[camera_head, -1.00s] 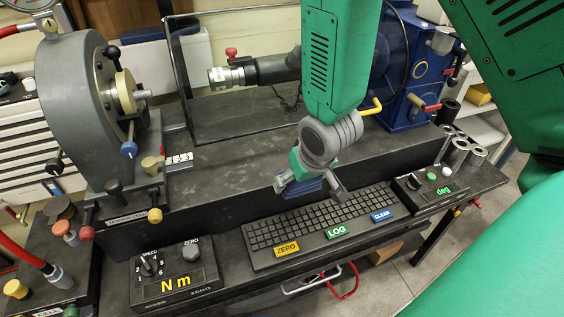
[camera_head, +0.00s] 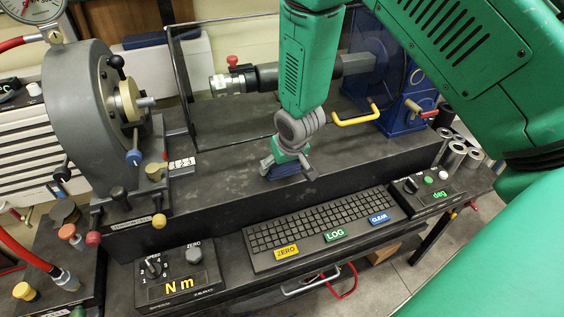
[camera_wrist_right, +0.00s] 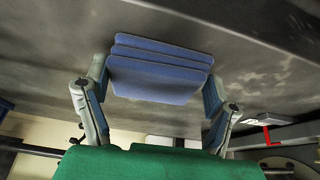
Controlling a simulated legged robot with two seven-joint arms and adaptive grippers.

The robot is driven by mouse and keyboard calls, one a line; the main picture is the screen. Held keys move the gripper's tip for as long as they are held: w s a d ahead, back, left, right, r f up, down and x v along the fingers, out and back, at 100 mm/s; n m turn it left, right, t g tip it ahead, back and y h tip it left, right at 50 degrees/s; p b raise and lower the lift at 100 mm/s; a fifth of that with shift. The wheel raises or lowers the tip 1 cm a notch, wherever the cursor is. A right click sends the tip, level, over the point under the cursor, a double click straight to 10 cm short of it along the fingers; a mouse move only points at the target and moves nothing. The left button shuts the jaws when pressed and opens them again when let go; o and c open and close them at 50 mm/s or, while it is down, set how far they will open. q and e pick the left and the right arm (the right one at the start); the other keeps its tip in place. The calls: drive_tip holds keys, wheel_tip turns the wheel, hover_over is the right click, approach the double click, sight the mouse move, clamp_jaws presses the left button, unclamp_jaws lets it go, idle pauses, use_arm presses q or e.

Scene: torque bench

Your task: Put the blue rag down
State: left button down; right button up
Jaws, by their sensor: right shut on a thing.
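The blue rag (camera_head: 287,170) is a folded stack of blue layers, seen below my right gripper (camera_head: 288,172) in the head view. In the right wrist view the rag (camera_wrist_right: 160,70) sits between the two fingers of the right gripper (camera_wrist_right: 155,92), which is shut on it. The gripper is over the dark bench bed (camera_head: 230,185), near its front edge and behind the keyboard. Whether the rag touches the bed I cannot tell. My left gripper is not in view.
A keyboard (camera_head: 318,223) with ZERO, LOG and CLEAR keys lies in front of the bed. The Nm box (camera_head: 180,275) is at front left. A grey round chuck housing (camera_head: 80,120) stands left, a blue housing (camera_head: 385,65) right.

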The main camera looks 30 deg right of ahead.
drive_tip(key=shift+s+f, duration=0.1)
drive_tip(key=shift+s, duration=0.05)
drive_tip(key=o, duration=1)
drive_tip(key=shift+f+b, duration=0.3)
drive_tip(key=shift+b, duration=0.2)
drive_tip(key=d+v, duration=0.1)
drive_tip(key=v, duration=1.3)
drive_tip(key=s+a+f+n+g, duration=0.1)
drive_tip(key=s+f, duration=0.7)
drive_tip(key=s+a+f+n+g, duration=0.1)
drive_tip(key=s+f, duration=0.7)
drive_tip(key=s+a+f+g, duration=0.1)
drive_tip(key=s+f+g, duration=0.1)
drive_tip(key=s+f, duration=0.6)
drive_tip(key=shift+a+f+n+y, duration=0.2)
drive_tip(key=shift+n+y, duration=0.2)
